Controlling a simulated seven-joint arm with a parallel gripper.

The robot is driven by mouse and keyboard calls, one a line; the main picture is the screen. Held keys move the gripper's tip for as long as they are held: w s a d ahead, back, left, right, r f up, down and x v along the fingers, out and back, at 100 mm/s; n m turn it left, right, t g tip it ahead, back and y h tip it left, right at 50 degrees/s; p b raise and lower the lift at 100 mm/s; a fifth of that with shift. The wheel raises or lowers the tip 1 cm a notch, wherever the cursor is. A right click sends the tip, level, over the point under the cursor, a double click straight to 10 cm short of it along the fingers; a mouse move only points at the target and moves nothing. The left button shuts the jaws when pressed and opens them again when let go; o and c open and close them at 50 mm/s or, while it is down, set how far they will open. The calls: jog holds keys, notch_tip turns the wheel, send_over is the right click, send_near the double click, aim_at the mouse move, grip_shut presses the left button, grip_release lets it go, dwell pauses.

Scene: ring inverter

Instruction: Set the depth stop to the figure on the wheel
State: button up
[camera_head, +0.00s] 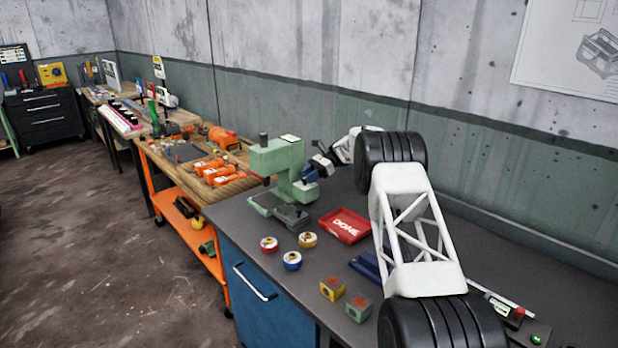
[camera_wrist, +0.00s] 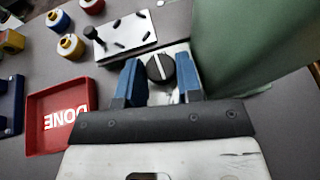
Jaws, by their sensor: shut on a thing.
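A green bench machine (camera_head: 283,158) stands at the far end of the grey bench, with a slotted plate (camera_wrist: 128,36) at its base. In the wrist view the white line runs nearly up and down, slightly tilted. I cannot make out a figure on any wheel, nor a depth scale.
A red tray marked DONE (camera_head: 341,234) lies near the machine. Red (camera_head: 268,244), yellow (camera_head: 307,239) and blue (camera_head: 291,261) rings sit at its left. A yellow block (camera_head: 332,290) and a green block (camera_head: 358,308) stand nearer. The wall runs close behind the bench.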

jog(key=shift+a+n+g+h, duration=0.1)
jog(key=shift+n+g+h, duration=0.3)
jog(key=shift+n+g, duration=0.25)
jog(key=o, duration=0.9)
jog(key=shift+o, duration=0.2)
jog(key=shift+r, duration=0.2)
jog(key=shift+r, duration=1.5)
jog(key=shift+s+r, duration=0.15)
jog(key=shift+s, duration=0.05)
jog(key=s+d+r, duration=0.1)
jog(key=s+d, duration=0.2)
jog(key=s, duration=1.2)
jog(key=shift+d+r, duration=0.15)
jog(key=shift+s, duration=0.1)
